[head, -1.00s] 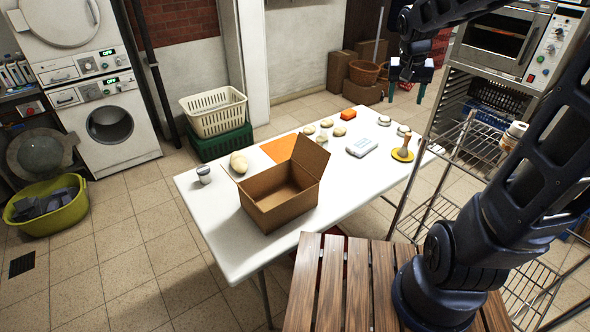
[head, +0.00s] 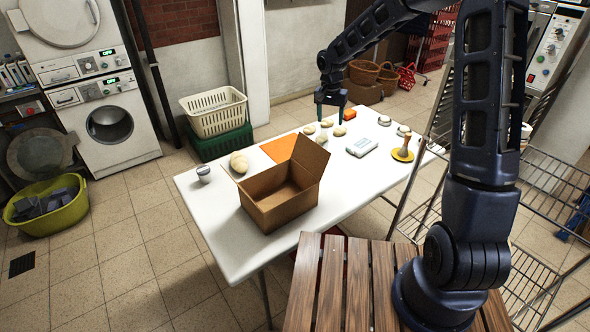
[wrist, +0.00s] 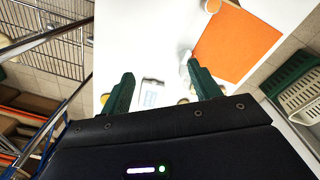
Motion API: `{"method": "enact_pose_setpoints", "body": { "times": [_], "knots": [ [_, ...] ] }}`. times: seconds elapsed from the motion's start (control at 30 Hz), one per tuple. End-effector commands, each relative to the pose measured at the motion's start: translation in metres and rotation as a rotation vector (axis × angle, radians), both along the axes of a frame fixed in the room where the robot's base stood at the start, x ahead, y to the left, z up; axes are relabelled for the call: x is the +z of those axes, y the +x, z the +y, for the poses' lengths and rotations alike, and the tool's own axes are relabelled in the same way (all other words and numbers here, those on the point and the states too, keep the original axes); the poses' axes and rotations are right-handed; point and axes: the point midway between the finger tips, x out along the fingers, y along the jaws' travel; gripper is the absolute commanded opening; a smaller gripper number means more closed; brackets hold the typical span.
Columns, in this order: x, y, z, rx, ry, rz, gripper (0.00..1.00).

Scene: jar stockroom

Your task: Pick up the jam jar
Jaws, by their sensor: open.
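Several small jars or cups stand on the white table (head: 225,245); I cannot tell which one holds jam. One with a grey lid (head: 204,174) is near the left edge. Two with pale tops (head: 384,120) (head: 403,130) are at the far right. In the wrist view a clear glass-like item (wrist: 185,64) stands beside the orange mat (wrist: 238,42), close to the right finger. My gripper (head: 331,113) hangs above the far part of the table, pointing down. In the wrist view its green fingers (wrist: 160,75) are spread apart with nothing held between them.
An open cardboard box (head: 280,205) stands at the table's near side. Several pale round items, like rolls (head: 339,131), lie near the mat. A white flat device (head: 361,147) and a yellow disc (head: 402,155) are to the right. A wire rack (head: 550,205) stands at right.

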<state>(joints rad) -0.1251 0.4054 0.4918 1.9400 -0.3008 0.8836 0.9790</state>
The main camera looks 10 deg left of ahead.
Motion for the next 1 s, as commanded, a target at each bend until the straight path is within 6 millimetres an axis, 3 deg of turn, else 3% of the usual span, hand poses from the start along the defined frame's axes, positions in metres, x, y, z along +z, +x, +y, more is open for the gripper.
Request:
{"method": "enact_pose_setpoints", "body": {
  "times": [0.3, 0.5, 0.77, 1.0],
  "knots": [
    [-0.076, 0.012, 0.075, -0.062, 0.050, 0.087, 0.62],
    [-0.111, 0.013, 0.111, -0.104, 0.076, 0.130, 0.62],
    [-0.132, 0.011, 0.127, -0.125, 0.086, 0.151, 0.62],
    [-0.167, 0.006, 0.128, -0.126, 0.087, 0.152, 0.62]
  ]
}}
